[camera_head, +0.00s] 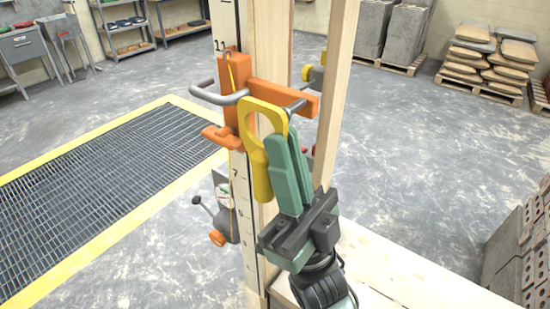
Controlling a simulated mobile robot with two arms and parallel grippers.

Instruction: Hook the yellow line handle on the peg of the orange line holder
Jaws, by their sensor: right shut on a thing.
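The orange line holder (230,105) is fixed to the upright measuring board, with an orange arm reaching right. A grey bent peg (208,94) sticks out at its left and a short grey rod (297,105) shows at its right. The yellow line handle (260,175) has a ring at its top and a thick stem below. Its ring overlaps the holder's front in the picture; I cannot tell whether it is around a peg or only in front. My right gripper (278,150), with green fingers, is shut on the handle and partly hides it. My left gripper is not in view.
Wooden posts (336,90) stand close behind and right of my gripper. A grey tool with an orange knob (217,238) is low on the board. A pale wooden surface (400,270) lies below right. Bricks (520,250) stand at the right edge.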

